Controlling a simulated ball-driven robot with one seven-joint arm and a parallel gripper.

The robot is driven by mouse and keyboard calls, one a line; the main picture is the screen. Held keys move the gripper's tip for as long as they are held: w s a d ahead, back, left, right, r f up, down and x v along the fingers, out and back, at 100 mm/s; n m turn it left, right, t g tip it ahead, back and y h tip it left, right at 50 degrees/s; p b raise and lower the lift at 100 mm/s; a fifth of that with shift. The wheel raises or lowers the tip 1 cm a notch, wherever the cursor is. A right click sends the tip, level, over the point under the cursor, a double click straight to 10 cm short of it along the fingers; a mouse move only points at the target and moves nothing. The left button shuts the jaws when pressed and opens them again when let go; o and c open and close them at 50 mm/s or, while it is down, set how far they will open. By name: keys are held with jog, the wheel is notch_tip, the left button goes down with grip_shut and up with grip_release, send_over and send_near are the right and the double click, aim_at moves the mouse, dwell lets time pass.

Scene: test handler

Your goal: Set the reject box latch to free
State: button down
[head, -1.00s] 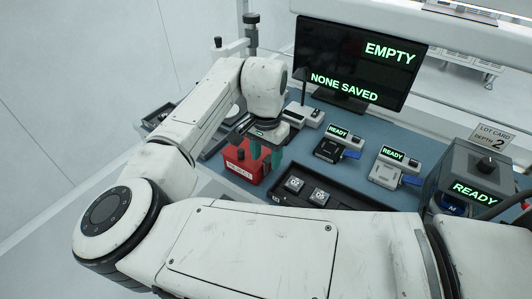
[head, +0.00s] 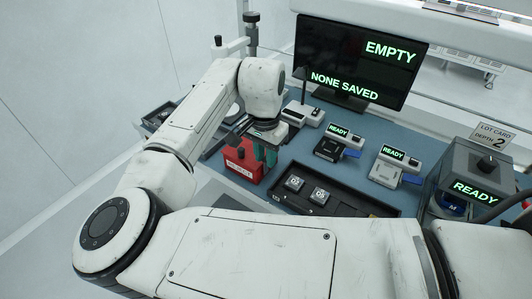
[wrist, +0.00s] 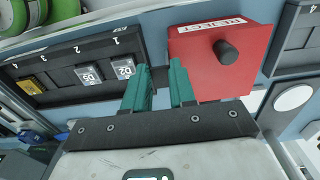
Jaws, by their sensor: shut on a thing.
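The red reject box (head: 240,163) stands on the bench under my gripper (head: 265,155) in the head view. In the wrist view the box (wrist: 215,75) is at upper right, with a white REJECT label (wrist: 209,26) and a black round knob (wrist: 226,52) on its face. My gripper (wrist: 160,80), with two teal fingers, is beside the box's left edge in that view. The right finger overlaps the box's edge. The fingers are shut on a small part at that edge, which I take to be the latch; it is mostly hidden, and its setting cannot be read.
A black tray (head: 340,202) with two marked chips lies right of the box. Two READY testers (head: 335,150) (head: 388,175) stand behind it. A monitor (head: 350,60) reads EMPTY and NONE SAVED. A grey machine (head: 465,165) with a dial stands at far right.

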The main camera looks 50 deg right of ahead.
jog(key=a+f+h+b, duration=0.1)
jog(key=h+b, duration=0.1)
jog(key=a+f+h+b, duration=0.1)
jog(key=a+h+b, duration=0.1)
jog(key=b, duration=0.1)
jog(key=a+h+b, duration=0.1)
jog(key=h+b, duration=0.1)
jog(key=b, duration=0.1)
jog(key=shift+a+f+h, duration=0.3)
jog(key=shift+a+f, duration=0.05)
jog(key=shift+f, duration=0.05)
jog(key=shift+a+f+h+b, duration=0.1)
jog(key=shift+a+h+b, duration=0.3)
jog(key=shift+b, duration=0.7)
jog(key=c, duration=0.9)
grip_release()
jog(key=shift+s, duration=0.1)
jog(key=v, duration=1.1)
jog(key=shift+s+f+b, duration=0.1)
jog(key=shift+b, duration=0.25)
